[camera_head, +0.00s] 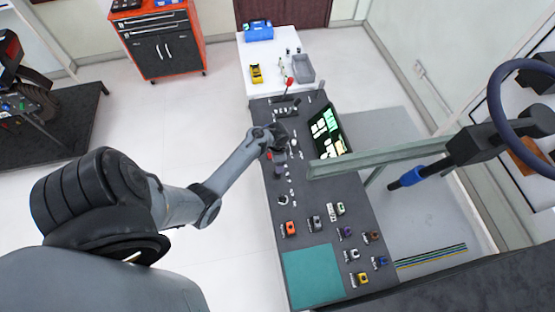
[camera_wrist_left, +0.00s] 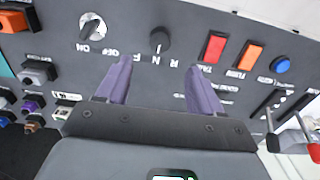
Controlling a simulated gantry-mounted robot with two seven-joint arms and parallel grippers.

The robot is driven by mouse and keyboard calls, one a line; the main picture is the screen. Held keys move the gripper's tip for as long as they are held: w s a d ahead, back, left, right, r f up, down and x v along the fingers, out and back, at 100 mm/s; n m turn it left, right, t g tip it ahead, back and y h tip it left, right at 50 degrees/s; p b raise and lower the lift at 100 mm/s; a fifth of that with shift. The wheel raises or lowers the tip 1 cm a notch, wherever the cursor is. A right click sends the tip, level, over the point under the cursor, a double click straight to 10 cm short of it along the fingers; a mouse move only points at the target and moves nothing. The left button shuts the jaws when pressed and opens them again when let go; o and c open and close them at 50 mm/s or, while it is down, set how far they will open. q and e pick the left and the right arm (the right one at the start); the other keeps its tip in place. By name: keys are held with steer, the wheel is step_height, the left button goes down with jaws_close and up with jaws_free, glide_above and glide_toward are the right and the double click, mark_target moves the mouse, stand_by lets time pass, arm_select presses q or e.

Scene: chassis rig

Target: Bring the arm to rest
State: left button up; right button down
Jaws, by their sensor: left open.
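My left arm reaches in from the left in the head view, and its gripper (camera_head: 278,147) is over the dark control panel (camera_head: 268,203). In the left wrist view, my left gripper (camera_wrist_left: 160,75) is open, its two purple fingers apart with nothing between them. A black R-N-F knob (camera_wrist_left: 160,38) lies beyond the gap between the fingertips. I cannot tell whether the fingers touch the panel. My right gripper is not in view.
The panel carries an ON/OFF rotary switch (camera_wrist_left: 92,27), red (camera_wrist_left: 214,46) and orange (camera_wrist_left: 249,56) switches, a blue button (camera_wrist_left: 281,64) and red-tipped levers (camera_wrist_left: 314,152). A screen (camera_head: 327,134) and grey beam (camera_head: 380,160) stand right of the gripper. Open floor (camera_head: 215,75) lies left.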

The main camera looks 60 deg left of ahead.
arm_select(q)
steer(key=shift+r, duration=0.25)
steer(key=s+d+f+m+g+y+p, duration=0.1)
steer(key=s+d, duration=0.2)
steer(key=s, duration=0.4)
steer(key=s+d+f+m+g+p, duration=0.1)
steer(key=s+d, duration=0.2)
steer(key=s, duration=0.3)
steer(key=d+r+n+t, duration=0.1)
steer(key=d+r+t, duration=0.1)
steer(key=d+r, duration=0.7)
steer(key=d+r+n+t+h+p, duration=0.1)
steer(key=d+r+n+t, duration=0.1)
steer(key=d+r, duration=0.8)
step_height(320, 180, up, 6)
steer(key=shift+w+d+r+t, duration=0.15)
steer(key=shift+t, duration=0.65)
